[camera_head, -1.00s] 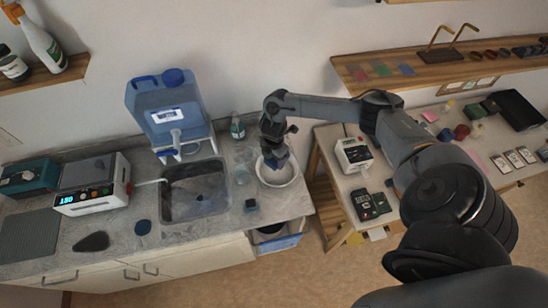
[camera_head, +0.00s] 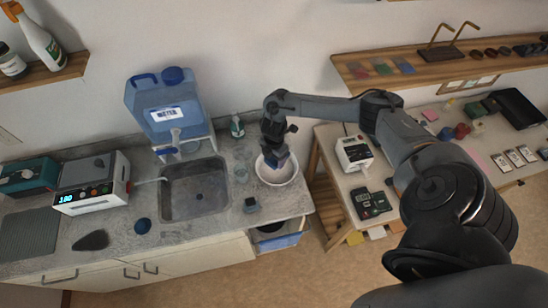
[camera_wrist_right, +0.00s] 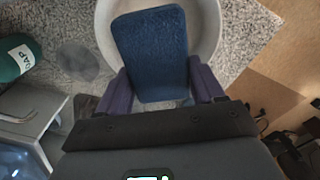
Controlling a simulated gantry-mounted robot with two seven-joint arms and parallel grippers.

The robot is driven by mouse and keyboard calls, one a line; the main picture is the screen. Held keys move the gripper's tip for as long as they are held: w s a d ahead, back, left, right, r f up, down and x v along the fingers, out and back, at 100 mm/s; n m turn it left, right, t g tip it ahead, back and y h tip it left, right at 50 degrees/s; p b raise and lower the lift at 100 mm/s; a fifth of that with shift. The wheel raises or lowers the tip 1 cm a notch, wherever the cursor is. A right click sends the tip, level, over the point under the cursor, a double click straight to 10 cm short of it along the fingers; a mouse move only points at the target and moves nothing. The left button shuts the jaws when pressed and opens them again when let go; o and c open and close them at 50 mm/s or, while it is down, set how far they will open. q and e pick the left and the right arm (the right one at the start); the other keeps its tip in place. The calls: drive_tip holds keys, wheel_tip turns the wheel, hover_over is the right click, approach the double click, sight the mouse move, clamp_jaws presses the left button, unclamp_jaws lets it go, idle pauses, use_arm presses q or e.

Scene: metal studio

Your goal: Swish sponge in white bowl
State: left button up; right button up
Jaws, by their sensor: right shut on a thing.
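The white bowl (camera_head: 288,176) stands on the grey counter right of the sink. In the right wrist view its rim (camera_wrist_right: 104,30) surrounds the far part of the sponge. The blue sponge (camera_wrist_right: 152,48) is between the fingers of my right gripper (camera_wrist_right: 160,88), which is shut on it. In the head view my right gripper (camera_head: 275,160) points down into the bowl, with the sponge inside or just above it. Whether the sponge touches the bowl's bottom is hidden. My left gripper is not in view.
The sink (camera_head: 196,190) lies left of the bowl, with a blue water jug (camera_head: 165,105) behind it. A separate table (camera_head: 335,190) is to the right.

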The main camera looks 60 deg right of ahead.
drive_tip(key=shift+r, duration=0.1)
idle(0.5)
drive_tip(key=shift+r+p, duration=0.65)
drive_tip(key=shift+r, duration=1.3)
